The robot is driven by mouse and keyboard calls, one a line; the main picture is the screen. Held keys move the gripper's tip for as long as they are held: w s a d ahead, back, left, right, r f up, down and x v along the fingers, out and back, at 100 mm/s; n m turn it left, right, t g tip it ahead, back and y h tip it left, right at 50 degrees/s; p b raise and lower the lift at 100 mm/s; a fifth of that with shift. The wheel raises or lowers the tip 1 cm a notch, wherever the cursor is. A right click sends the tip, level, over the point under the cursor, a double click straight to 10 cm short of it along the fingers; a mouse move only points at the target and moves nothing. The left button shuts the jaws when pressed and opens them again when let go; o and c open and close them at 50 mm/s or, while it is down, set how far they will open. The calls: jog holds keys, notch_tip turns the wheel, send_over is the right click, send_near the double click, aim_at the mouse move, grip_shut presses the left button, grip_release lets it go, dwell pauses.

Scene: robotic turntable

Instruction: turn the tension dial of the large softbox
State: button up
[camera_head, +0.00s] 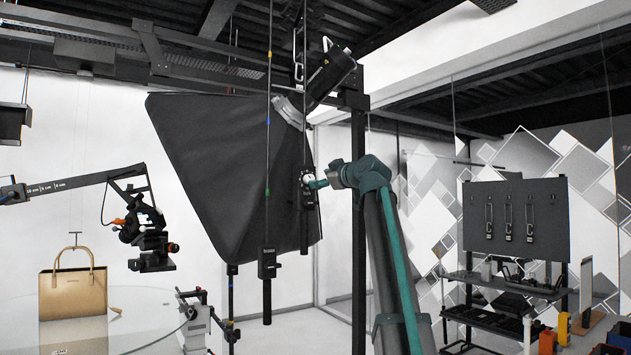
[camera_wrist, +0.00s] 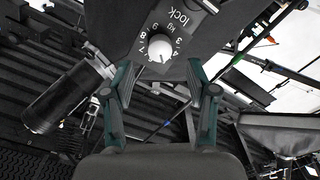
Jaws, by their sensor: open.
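The large softbox (camera_head: 215,165) is a big black fabric box hung from the ceiling, with a lamp head (camera_head: 325,80) behind it. Its tension dial (camera_wrist: 157,50) is a white round knob on a dark plate with printed numbers and the word "lock", in the upper middle of the wrist view. In the head view the small pale knob (camera_head: 306,177) shows by the dark hanging fitting at the softbox's right edge. My gripper (camera_wrist: 159,72) is open, one teal finger on each side of the dial. The wrist view shows gaps between fingers and knob; depth is hard to tell.
A camera on a boom arm (camera_head: 148,235) and a tan handbag (camera_head: 73,285) on a glass turntable (camera_head: 30,325) are at the left. Hanging poles with black grips (camera_head: 266,265) are close left of my gripper. A tool rack (camera_head: 515,220) stands at the right.

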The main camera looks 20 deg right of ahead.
jog(key=s, duration=0.6)
jog(key=shift+s+d, duration=0.3)
jog(key=shift+d, duration=0.15)
